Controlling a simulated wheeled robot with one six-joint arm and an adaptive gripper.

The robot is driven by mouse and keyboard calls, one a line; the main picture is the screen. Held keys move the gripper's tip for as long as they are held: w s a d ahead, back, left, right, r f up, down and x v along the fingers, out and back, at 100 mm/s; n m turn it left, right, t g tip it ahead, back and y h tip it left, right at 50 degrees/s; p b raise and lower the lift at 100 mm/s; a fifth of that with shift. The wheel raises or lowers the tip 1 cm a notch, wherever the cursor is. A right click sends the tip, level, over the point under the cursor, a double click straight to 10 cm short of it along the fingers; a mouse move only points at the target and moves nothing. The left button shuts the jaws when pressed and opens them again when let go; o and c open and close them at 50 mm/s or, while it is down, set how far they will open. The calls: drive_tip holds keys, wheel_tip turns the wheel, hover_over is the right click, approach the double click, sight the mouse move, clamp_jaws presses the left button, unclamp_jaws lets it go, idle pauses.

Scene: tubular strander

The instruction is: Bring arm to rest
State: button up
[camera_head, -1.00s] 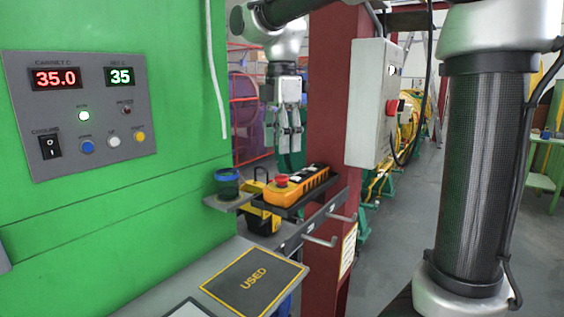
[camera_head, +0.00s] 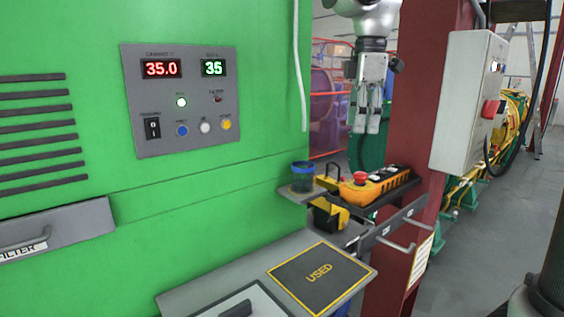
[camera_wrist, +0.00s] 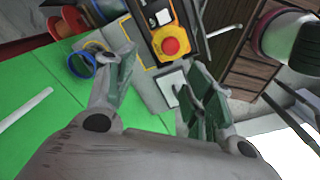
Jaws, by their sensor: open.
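My gripper (camera_head: 367,124) points down in the head view, above the small shelf on the red post. Its fingers are apart with nothing between them. In the wrist view my gripper (camera_wrist: 150,95) is also open, its two fingers spread at left and right. The orange pendant (camera_head: 374,185) with a red button lies on a dark holder below the gripper, clear of it. It also shows in the wrist view (camera_wrist: 170,30) beyond the fingertips. Most of my arm is cut off at the top of the head view.
A green cabinet (camera_head: 210,195) with a control panel (camera_head: 181,98) fills the left. A blue-rimmed cup (camera_head: 303,177) stands on a ledge beside the pendant. A grey box (camera_head: 459,100) hangs on the red post (camera_head: 421,90). A "USED" mat (camera_head: 318,277) lies below. Open floor (camera_head: 500,205) shows at right.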

drive_tip(key=f+m, duration=0.1)
drive_tip(key=s+f+m, duration=0.1)
drive_tip(key=f+m, duration=0.1)
drive_tip(key=d+f+m, duration=0.1)
drive_tip(key=f+m, duration=0.1)
drive_tip(key=shift+s, duration=0.25)
drive_tip(key=s+d+f+m+t, duration=0.2)
drive_tip(key=s+d+f+m, duration=0.2)
drive_tip(key=s, duration=0.5)
drive_tip(key=s+d+f+m+t, duration=0.1)
drive_tip(key=s+d+f+m, duration=0.4)
drive_tip(key=s+d+m, duration=0.3)
drive_tip(key=shift+s+d+t, duration=0.4)
drive_tip(key=shift+s+d, duration=0.55)
drive_tip(key=shift+s, duration=0.25)
